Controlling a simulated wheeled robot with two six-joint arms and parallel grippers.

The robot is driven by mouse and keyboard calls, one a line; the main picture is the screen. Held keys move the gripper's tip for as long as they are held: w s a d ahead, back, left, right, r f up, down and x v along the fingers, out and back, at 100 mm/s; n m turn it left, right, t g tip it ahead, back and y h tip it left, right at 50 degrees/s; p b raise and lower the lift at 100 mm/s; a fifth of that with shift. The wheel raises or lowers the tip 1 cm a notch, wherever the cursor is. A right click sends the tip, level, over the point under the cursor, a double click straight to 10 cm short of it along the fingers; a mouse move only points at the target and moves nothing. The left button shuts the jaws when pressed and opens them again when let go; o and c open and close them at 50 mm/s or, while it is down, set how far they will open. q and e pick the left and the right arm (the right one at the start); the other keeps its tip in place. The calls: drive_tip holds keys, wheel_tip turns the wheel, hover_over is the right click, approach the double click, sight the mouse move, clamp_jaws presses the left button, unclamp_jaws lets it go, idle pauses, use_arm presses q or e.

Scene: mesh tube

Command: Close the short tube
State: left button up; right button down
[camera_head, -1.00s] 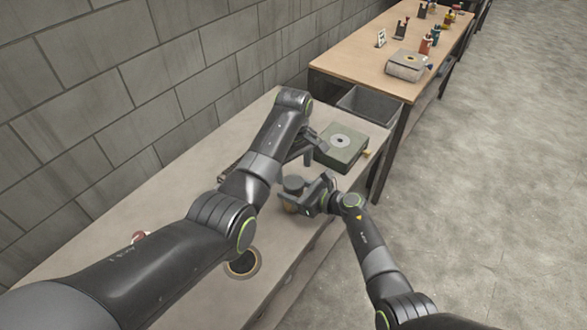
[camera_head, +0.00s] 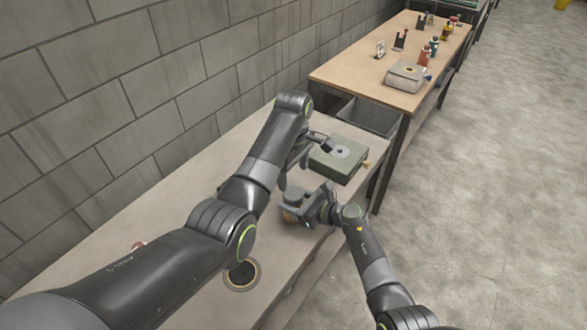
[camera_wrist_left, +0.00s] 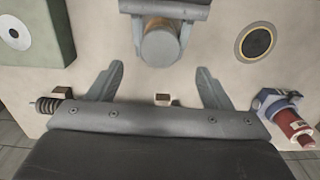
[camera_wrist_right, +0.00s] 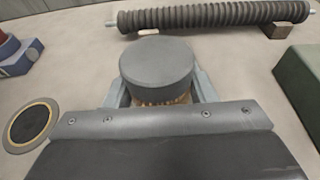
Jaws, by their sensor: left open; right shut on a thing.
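The short tube (camera_wrist_right: 160,101) is a golden-brown mesh cylinder with a dark grey round cap (camera_wrist_right: 157,62) seated on its upper end. My right gripper (camera_head: 299,208) is shut around the tube below the cap, with a finger on each side in the right wrist view. The tube stands upright near the table's front edge; its lower end is hidden there. My left gripper (camera_wrist_left: 158,84) is open and empty above the table. In the left wrist view the capped tube end (camera_wrist_left: 160,46) lies beyond its fingertips, apart from them.
A green box (camera_head: 338,160) with a pale disc stands behind the tube. A long ribbed tube (camera_wrist_right: 215,15) lies near the wall. A black gold-rimmed ring (camera_head: 242,274) lies flat on the table. A red and blue item (camera_wrist_left: 287,118) lies near it.

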sight(293, 192)
use_arm(q)
wheel_tip(293, 192, down, 7)
drive_tip(key=shift+f, duration=0.15)
drive_tip(key=shift+c, duration=0.2)
drive_tip(key=c, duration=1)
drive_tip(key=o, duration=1.1)
drive_tip(key=shift+r, duration=2.25)
drive_tip(key=shift+c, duration=0.3)
